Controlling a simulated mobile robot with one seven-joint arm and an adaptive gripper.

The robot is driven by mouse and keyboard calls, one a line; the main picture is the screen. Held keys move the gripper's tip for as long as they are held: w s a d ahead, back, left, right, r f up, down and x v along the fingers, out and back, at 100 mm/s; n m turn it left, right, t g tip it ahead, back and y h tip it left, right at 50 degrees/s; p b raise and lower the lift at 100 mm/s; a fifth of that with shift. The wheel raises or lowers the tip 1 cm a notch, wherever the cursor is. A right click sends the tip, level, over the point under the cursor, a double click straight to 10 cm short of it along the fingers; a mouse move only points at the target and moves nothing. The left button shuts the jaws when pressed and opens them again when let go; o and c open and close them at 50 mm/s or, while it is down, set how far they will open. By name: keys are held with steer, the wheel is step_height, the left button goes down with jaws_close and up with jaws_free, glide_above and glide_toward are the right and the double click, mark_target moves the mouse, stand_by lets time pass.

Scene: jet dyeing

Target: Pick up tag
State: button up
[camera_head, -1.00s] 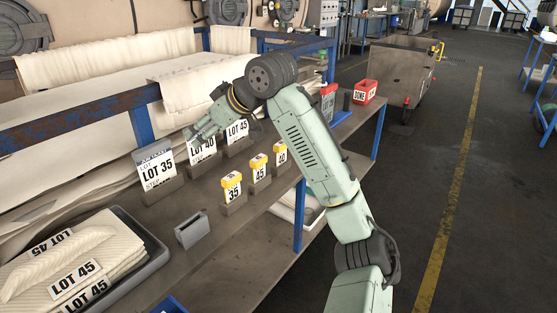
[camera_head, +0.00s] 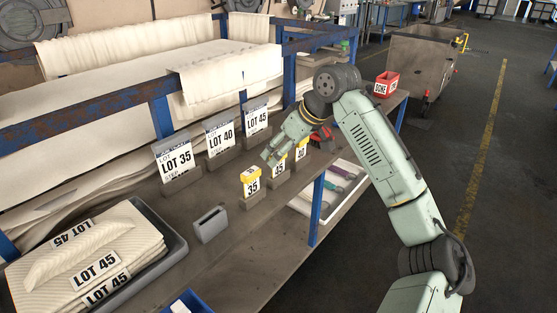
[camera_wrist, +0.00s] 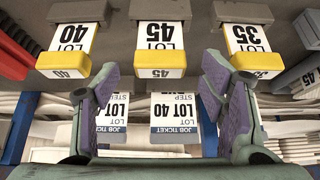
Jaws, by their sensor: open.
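Three yellow-topped tags stand in grey holders on the bench: tag 35 (camera_head: 251,188), tag 45 (camera_head: 278,170) and tag 40 (camera_head: 300,154). In the wrist view, tag 40 (camera_wrist: 73,42) is left, tag 45 (camera_wrist: 160,42) is central and tag 35 (camera_wrist: 253,45) is right, all upside down. My gripper (camera_head: 268,156) is open and empty, close to the tags. In the wrist view its fingers (camera_wrist: 160,75) are spread either side of tag 45's line, with no visible grip on it. The arm hides part of the area behind tag 40.
Job ticket cards LOT 35 (camera_head: 176,160), LOT 40 (camera_head: 220,140) and LOT 45 (camera_head: 257,120) stand behind the tags. An empty-looking grey holder (camera_head: 211,225) is at the front. A tray (camera_head: 174,238) of folded fabric lies left. A red DONE bin (camera_head: 386,84) stands at the back.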

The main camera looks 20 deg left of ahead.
mark_target(278, 168)
steer(key=shift+x, duration=1.35)
steer(key=shift+c, duration=0.5)
steer(key=c, duration=0.9)
